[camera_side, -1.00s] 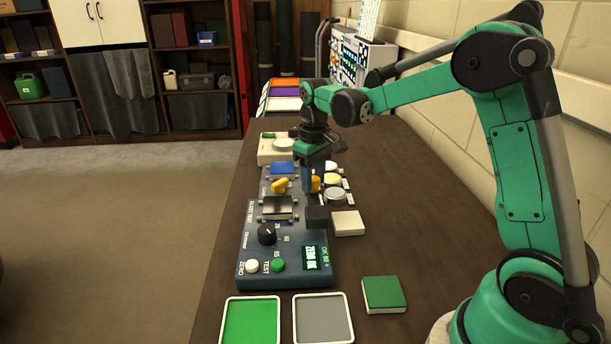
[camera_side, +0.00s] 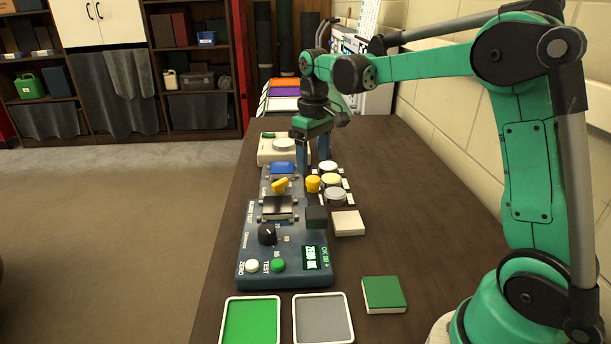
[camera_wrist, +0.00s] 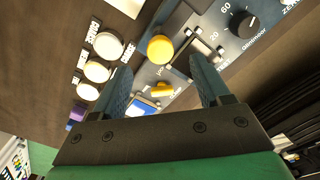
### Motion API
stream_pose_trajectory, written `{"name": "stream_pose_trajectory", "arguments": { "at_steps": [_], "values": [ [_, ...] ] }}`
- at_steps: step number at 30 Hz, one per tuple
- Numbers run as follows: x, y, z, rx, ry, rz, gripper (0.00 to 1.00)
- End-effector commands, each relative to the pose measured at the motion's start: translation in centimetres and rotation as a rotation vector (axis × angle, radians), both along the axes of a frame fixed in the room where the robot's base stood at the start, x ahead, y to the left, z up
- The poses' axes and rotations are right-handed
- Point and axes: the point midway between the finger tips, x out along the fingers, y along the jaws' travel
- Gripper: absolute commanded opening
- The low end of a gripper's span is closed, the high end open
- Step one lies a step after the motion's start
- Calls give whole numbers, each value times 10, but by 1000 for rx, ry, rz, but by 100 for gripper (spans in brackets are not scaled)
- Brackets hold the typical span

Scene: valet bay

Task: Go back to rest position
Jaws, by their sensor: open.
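My gripper (camera_side: 313,153) is open and empty, raised above the far end of the blue-grey tester panel (camera_side: 251,240). Its two blue fingers point down, spread apart. In the wrist view my gripper (camera_wrist: 165,75) shows both fingers with the panel between and beyond them. The panel carries a yellow lever (camera_side: 280,185), a black dial (camera_side: 267,233), a white button and a green button (camera_side: 278,265), and a lit green display (camera_side: 311,257) whose text I cannot read surely. A yellow round piece (camera_side: 313,184) stands at the panel's right side; it also shows in the wrist view (camera_wrist: 160,48).
Several round discs (camera_side: 330,181) stand in a row right of the panel. Green (camera_side: 250,322) and grey (camera_side: 323,320) trays and a green square (camera_side: 384,294) lie in front. A wall bounds the right.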

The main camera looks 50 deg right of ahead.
Motion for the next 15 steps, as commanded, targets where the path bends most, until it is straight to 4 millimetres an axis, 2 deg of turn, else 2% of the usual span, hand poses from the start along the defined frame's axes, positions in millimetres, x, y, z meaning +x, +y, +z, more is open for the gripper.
{"name": "stream_pose_trajectory", "arguments": {
  "at_steps": [4,15],
  "values": [
    [0,0,9,0,0,0,69],
    [-3,3,12,-4,-14,1,69]
  ]
}}
